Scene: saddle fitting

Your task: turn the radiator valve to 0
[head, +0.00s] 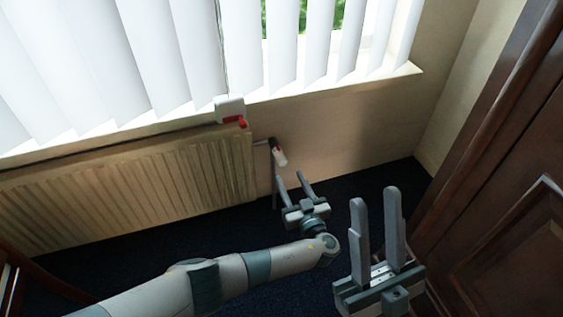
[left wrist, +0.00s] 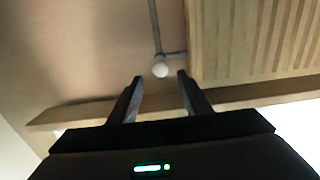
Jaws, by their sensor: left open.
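The radiator valve (head: 280,158) has a pale, whitish head with a dark and reddish base, at the right end of the radiator (head: 130,185). Its round head also shows in the left wrist view (left wrist: 160,70), with a pipe running up from it. My left gripper (head: 289,176) is open, with its fingers pointing at the valve. In the left wrist view the head appears between the fingertips (left wrist: 160,78); I cannot tell whether they touch it. The scale on the valve is too small to read. My right gripper (head: 375,196) is open and empty, right of the left one.
A white box (head: 230,107) with a red handle (head: 236,121) sits at the sill above the radiator's right end. Blinds (head: 180,50) hang over the window. A dark wooden cabinet (head: 500,230) stands close on the right. Dark carpet (head: 375,178) is clear by the wall.

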